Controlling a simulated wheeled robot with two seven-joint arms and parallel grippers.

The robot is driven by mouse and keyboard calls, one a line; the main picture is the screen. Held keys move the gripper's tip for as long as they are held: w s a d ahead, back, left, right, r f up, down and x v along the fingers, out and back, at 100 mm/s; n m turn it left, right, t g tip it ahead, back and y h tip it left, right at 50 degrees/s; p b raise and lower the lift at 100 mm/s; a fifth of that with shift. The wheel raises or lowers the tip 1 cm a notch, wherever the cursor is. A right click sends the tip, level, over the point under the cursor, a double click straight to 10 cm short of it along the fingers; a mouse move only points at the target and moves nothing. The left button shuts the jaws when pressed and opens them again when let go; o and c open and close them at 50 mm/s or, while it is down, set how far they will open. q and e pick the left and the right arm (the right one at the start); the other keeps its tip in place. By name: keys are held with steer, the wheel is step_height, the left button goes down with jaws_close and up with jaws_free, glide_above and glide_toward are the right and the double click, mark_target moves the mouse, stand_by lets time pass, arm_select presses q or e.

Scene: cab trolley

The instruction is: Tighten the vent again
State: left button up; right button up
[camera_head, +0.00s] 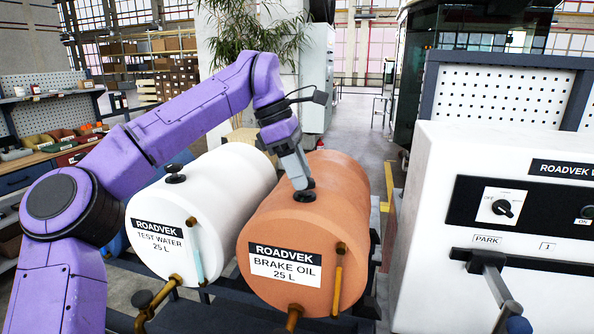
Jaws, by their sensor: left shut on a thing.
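The black vent cap (304,194) sits on top of the orange brake oil drum (270,228). My left gripper (303,183) points down onto this vent and is shut on it. The fingers hide part of the vent. A similar black vent cap (175,174) sits on the white test water drum (222,190) to the left, with nothing touching it. My right gripper is not in view.
A white cabinet (436,190) with a black panel, a knob (502,207) and a lever (487,264) stands close on the right. Brass taps stick out from the fronts of both drums. A workbench with bins (62,135) is at the far left.

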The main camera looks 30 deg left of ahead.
arm_select(q)
steer(key=shift+d+f+m+g, duration=0.1)
steer(key=shift+f+m+g, duration=0.15)
steer(key=shift+m, duration=0.45)
steer(key=o, duration=0.8)
steer(key=shift+o, duration=1.3)
steer(key=shift+w+d+r, duration=0.1)
steer(key=shift+r, duration=0.1)
